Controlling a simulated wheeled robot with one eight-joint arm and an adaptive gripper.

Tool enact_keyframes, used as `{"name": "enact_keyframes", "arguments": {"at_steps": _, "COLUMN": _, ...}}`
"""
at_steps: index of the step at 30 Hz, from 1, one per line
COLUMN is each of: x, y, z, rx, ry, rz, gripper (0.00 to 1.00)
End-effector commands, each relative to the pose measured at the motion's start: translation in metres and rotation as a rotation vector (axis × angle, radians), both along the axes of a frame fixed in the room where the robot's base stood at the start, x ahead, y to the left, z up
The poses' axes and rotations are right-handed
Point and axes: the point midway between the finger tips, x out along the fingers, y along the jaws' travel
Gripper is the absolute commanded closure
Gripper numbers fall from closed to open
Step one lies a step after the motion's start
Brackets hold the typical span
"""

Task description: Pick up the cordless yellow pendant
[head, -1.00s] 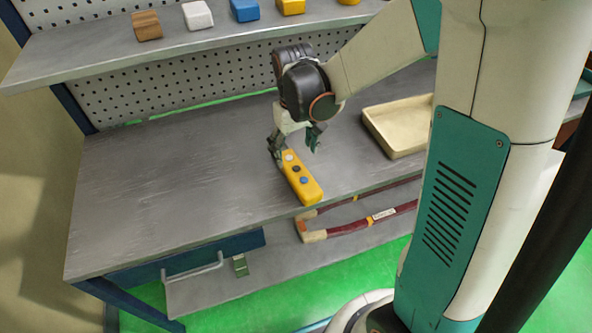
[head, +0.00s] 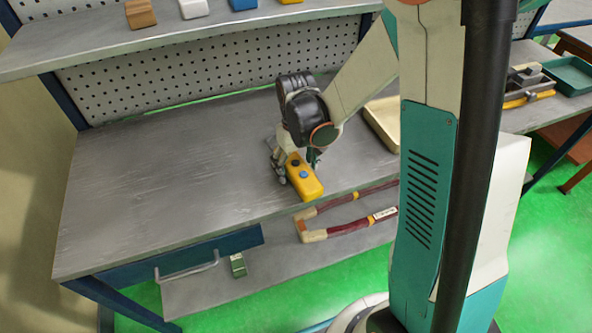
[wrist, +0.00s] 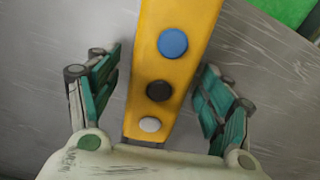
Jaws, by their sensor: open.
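The yellow pendant (head: 308,183) lies on the grey workbench near its front edge, with no cord showing. In the wrist view the pendant (wrist: 178,75) shows a blue, a dark and a white button along its face. My gripper (head: 296,170) is over the pendant's far end, pointing down. In the wrist view the open fingers of my gripper (wrist: 160,100) stand on either side of the pendant, with a gap visible on each side. The pendant's far end is partly hidden by my gripper in the head view.
A cream tray (head: 385,128) stands on the bench to the right, partly behind my arm. The workbench (head: 160,180) is clear on the left. A shelf (head: 180,40) with several coloured blocks hangs above. A dark red looped object (head: 350,227) lies on the lower shelf.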

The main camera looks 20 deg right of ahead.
Motion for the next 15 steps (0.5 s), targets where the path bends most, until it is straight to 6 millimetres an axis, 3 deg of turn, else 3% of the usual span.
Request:
{"name": "enact_keyframes", "arguments": {"at_steps": 2, "x": 0.0000, "y": 0.0001, "z": 0.0006, "rx": 0.000, "ry": 0.000, "rz": 0.000, "gripper": 0.31}}
{"name": "enact_keyframes", "arguments": {"at_steps": 9, "x": 0.0000, "y": 0.0001, "z": 0.0007, "rx": 0.000, "ry": 0.000, "rz": 0.000, "gripper": 0.86}}
{"name": "enact_keyframes", "arguments": {"at_steps": 10, "x": 0.0000, "y": 0.0001, "z": 0.0007, "rx": 0.000, "ry": 0.000, "rz": 0.000, "gripper": 0.90}}
{"name": "enact_keyframes", "arguments": {"at_steps": 15, "x": 0.0000, "y": 0.0001, "z": 0.0009, "rx": 0.000, "ry": 0.000, "rz": 0.000, "gripper": 0.90}}
